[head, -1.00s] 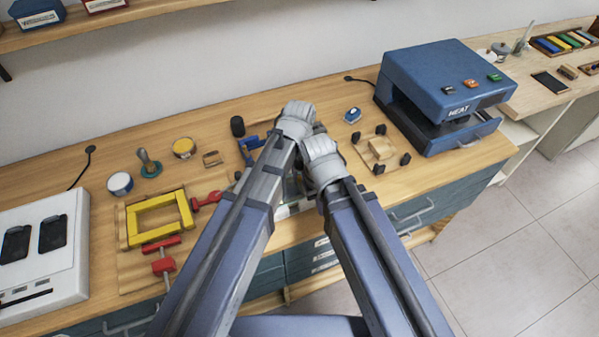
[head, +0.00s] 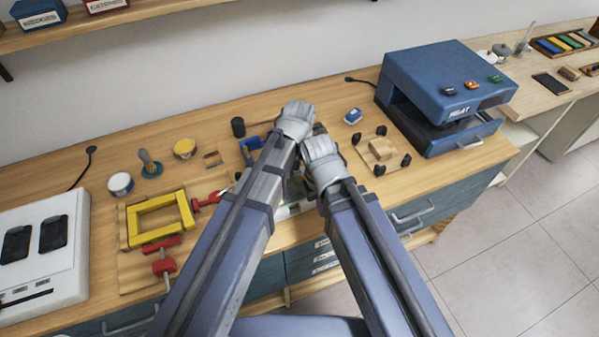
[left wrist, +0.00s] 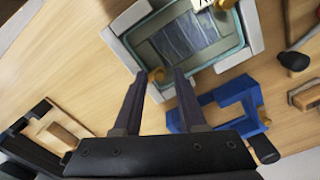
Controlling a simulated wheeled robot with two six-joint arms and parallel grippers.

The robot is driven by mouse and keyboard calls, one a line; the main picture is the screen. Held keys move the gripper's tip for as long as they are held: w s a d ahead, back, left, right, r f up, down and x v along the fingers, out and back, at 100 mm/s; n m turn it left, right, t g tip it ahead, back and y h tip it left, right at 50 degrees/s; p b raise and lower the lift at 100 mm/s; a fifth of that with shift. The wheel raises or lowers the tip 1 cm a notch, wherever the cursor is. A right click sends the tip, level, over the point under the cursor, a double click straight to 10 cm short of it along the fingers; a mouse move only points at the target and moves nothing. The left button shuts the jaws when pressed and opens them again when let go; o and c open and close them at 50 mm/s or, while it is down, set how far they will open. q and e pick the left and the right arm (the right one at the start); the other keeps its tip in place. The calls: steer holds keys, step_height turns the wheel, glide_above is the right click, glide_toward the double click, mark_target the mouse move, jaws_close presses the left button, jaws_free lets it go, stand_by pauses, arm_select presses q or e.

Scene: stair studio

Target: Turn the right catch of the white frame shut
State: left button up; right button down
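The white frame (left wrist: 118,22) lies flat at the top of the left wrist view, with a greenish glass-like panel and a dark picture inside it. A brass catch (left wrist: 158,75) sits at the frame's lower edge there, and a second brass piece (left wrist: 225,3) shows at the top edge of the picture. My left gripper (left wrist: 160,72) is open, its two dark fingers apart on either side of the first catch; contact cannot be told. In the head view both my arms cover most of the frame. My right gripper (head: 322,165) is close beside the left one, its fingers hidden.
A wooden board (head: 368,158) with black knobs and a block lies to the right, before the blue heat press (head: 440,85). A yellow frame (head: 150,205) with red clamps lies left.

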mark_target(298, 179)
arm_select(q)
steer(key=shift+o, duration=0.3)
step_height(298, 179, up, 8)
steer(key=p, duration=0.8)
steer(key=shift+f, duration=0.1)
arm_select(e)
step_height(298, 179, up, 8)
steer(key=shift+f, duration=0.1)
arm_select(q)
steer(key=shift+s+a+f, duration=0.15)
steer(key=shift+s, duration=0.15)
steer(key=s+a, duration=0.1)
steer(key=s, duration=0.2)
steer(key=s+a+f+m+b, duration=0.1)
steer(key=s+a, duration=0.1)
steer(key=s, duration=0.1)
steer(key=s+a+f+m+b, duration=0.1)
steer(key=s, duration=0.1)
steer(key=shift+s+a+y, duration=0.15)
steer(key=shift+s+y, duration=0.25)
steer(key=shift+s+a+r+m, duration=0.2)
steer(key=shift+s+a+m, duration=0.1)
steer(key=shift+s, duration=0.3)
steer(key=shift+s+a+r+m, duration=0.15)
steer(key=shift+s+a+m, duration=0.15)
steer(key=shift+s, duration=0.3)
arm_select(e)
steer(key=shift+f, duration=0.85)
